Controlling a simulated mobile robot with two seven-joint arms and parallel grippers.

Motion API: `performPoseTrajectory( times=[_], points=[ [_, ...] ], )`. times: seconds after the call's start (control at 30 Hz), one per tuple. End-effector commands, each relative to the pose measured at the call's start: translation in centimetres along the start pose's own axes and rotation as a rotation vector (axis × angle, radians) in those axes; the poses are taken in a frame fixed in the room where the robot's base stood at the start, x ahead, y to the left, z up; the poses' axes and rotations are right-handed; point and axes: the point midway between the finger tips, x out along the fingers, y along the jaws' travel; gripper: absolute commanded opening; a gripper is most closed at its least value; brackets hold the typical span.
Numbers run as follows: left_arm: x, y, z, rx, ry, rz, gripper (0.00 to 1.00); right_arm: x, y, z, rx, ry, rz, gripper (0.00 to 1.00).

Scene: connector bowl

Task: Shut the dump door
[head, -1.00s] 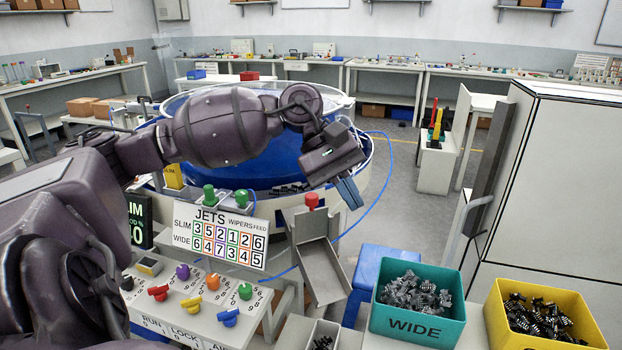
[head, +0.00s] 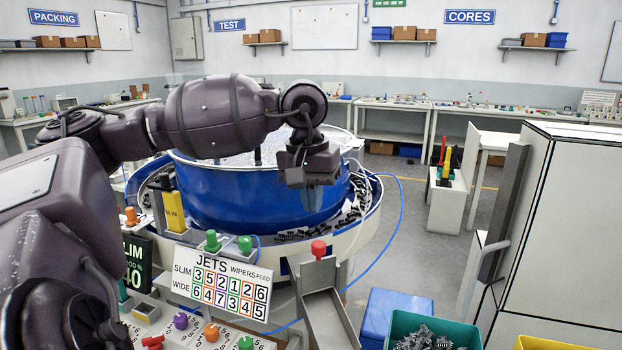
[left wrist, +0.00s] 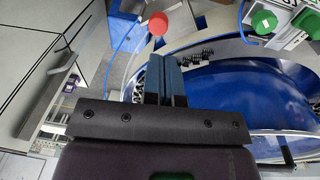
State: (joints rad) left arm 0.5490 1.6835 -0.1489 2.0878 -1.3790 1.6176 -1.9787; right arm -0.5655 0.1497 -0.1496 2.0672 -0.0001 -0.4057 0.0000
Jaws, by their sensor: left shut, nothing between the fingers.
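A red knob (head: 318,249) stands at the top of a grey metal chute (head: 328,312) on the near side of the blue feeder bowl (head: 225,200). I take this to be the dump door's place, but I cannot clearly tell the door panel or how far it stands open. My left gripper (head: 312,205) points down over the bowl's near right rim, above and behind the red knob in the head view. In the left wrist view the fingers (left wrist: 165,65) are together and empty, and the red knob (left wrist: 157,23) lies just beyond their tips, apart from them. My right gripper is not in view.
A JETS sign (head: 221,287) and green knobs (head: 212,241) stand left of the chute. A teal bin (head: 400,325) of black connectors, a yellow bin (head: 550,343) and a blue stool (head: 397,308) are at the right. A blue hose (head: 401,220) loops right of the bowl.

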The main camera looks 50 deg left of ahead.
Motion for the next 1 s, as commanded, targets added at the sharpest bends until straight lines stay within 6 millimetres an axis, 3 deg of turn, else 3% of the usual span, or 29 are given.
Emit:
performPoseTrajectory(
  times=[0.2, 0.4, 1.0],
  points=[
    [4.0, 0.0, 0.1, 0.000, -0.004, 0.000, 0.00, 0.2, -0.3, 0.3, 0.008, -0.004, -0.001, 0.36],
    [6.2, 0.1, 0.0, 0.000, -0.002, 0.001, 0.00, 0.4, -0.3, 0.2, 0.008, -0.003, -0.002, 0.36],
    [8.0, 0.0, 0.1, 0.000, -0.004, -0.001, 0.00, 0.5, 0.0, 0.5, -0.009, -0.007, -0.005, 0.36]
  ],
)
